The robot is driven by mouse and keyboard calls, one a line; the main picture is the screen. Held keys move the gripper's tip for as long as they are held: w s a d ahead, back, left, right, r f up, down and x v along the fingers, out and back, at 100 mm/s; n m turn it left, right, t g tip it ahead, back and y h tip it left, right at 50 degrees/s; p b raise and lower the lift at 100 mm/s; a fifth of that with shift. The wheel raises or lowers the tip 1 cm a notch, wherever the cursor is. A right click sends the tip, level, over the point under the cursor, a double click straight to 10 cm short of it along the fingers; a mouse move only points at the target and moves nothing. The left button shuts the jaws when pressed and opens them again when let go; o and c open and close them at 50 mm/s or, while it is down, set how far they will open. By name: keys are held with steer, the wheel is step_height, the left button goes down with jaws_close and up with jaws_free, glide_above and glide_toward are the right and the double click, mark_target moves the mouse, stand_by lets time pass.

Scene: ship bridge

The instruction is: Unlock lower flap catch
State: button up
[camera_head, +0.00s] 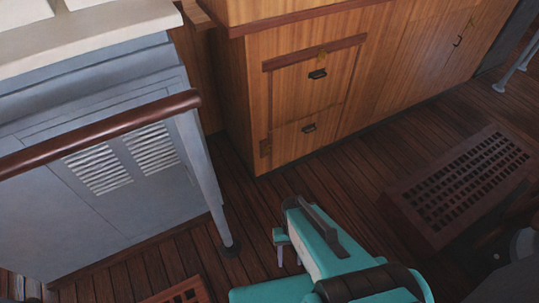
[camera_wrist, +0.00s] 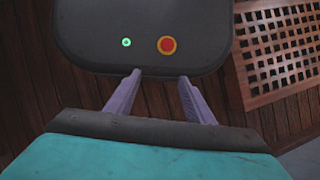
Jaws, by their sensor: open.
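The wooden cabinet (camera_head: 235,90) stands at the top middle of the head view. Its front has a flap panel (camera_head: 300,100) with two dark pulls, an upper one (camera_head: 317,74) and a lower one (camera_head: 309,128). A small brass-coloured fitting (camera_head: 321,53) sits on the dark strip above the upper pull. A small brown piece (camera_head: 265,148) is at the panel's lower left; I cannot tell which part is the lower catch. My gripper (camera_wrist: 160,77) is open and empty in the wrist view, pointing away from the cabinet, which that view does not show.
A grey console (camera_head: 90,190) with vents stands at left, with a brown handrail (camera_head: 100,133) and its post (camera_head: 207,190) in front. A raised wooden grating (camera_head: 465,185) lies at right; a grating also shows in the wrist view (camera_wrist: 280,45). Plank floor before the cabinet is clear.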

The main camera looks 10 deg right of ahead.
steer(key=w+a+f+m+t+y+b, duration=0.45)
steer(key=w+a+m+y, duration=0.4)
steer(key=w+a, duration=0.45)
steer(key=w+d+r+m+t+y+b, duration=0.15)
steer(key=w+m+t+b, duration=0.5)
steer(key=w, duration=0.75)
steer(key=w+d+m+t+h+b, duration=0.3)
steer(key=w+d+m+t+h, duration=0.2)
steer(key=w+d+m+t, duration=0.6)
steer(key=w+d+m, duration=0.3)
steer(key=d+m, duration=0.2)
steer(key=d, duration=0.1)
steer(key=shift+d+r+m+t+h, duration=0.15)
steer(key=shift+d+m+t+h, duration=0.15)
steer(key=shift+d+m+h, duration=0.1)
steer(key=shift+w+a, duration=0.1)
steer(key=shift+w, duration=0.1)
steer(key=x, duration=1.3)
steer(key=shift+w+a, duration=0.15)
steer(key=shift+w, duration=0.1)
